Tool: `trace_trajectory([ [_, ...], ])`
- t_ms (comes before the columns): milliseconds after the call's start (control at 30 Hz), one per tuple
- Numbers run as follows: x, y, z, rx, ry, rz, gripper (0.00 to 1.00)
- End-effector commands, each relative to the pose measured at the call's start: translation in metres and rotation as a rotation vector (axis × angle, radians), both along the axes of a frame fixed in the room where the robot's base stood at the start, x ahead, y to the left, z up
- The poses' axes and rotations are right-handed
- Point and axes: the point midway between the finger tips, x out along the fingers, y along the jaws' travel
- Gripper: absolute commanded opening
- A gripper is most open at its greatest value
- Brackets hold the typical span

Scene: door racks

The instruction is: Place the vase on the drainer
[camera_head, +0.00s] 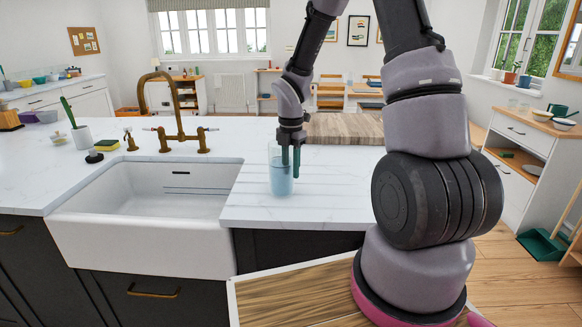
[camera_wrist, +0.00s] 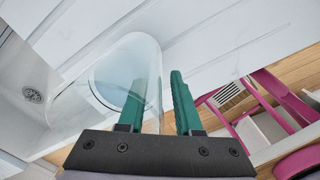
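The vase (camera_head: 281,176) is a clear, light-blue glass standing upright on the grooved white drainer (camera_head: 330,205), right of the sink, in the head view. In the wrist view the vase (camera_wrist: 105,75) shows at the left, with its clear wall passing between my fingers. My gripper (camera_head: 291,160) points down at the vase's right rim. Its green fingers, also in the wrist view (camera_wrist: 158,100), are apart, with a gap beside the glass wall. The left finger appears to be inside the vase and the right one outside.
The white sink (camera_head: 150,235) with a brass tap (camera_head: 175,115) lies left of the drainer. A wooden board (camera_head: 345,128) lies behind the vase. A sponge (camera_head: 107,145) and a utensil cup (camera_head: 81,137) stand left of the tap. The drainer's front is clear.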

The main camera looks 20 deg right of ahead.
Motion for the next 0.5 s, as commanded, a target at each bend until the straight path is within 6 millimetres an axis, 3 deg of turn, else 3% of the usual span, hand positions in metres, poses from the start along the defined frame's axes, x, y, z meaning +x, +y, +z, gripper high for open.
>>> trace_trajectory([
  [167, 0.001, 0.0, 0.012, 0.0, -0.004, -0.002, 0.33],
  [500, 0.001, 0.0, 0.083, 0.001, -0.006, -0.003, 0.33],
])
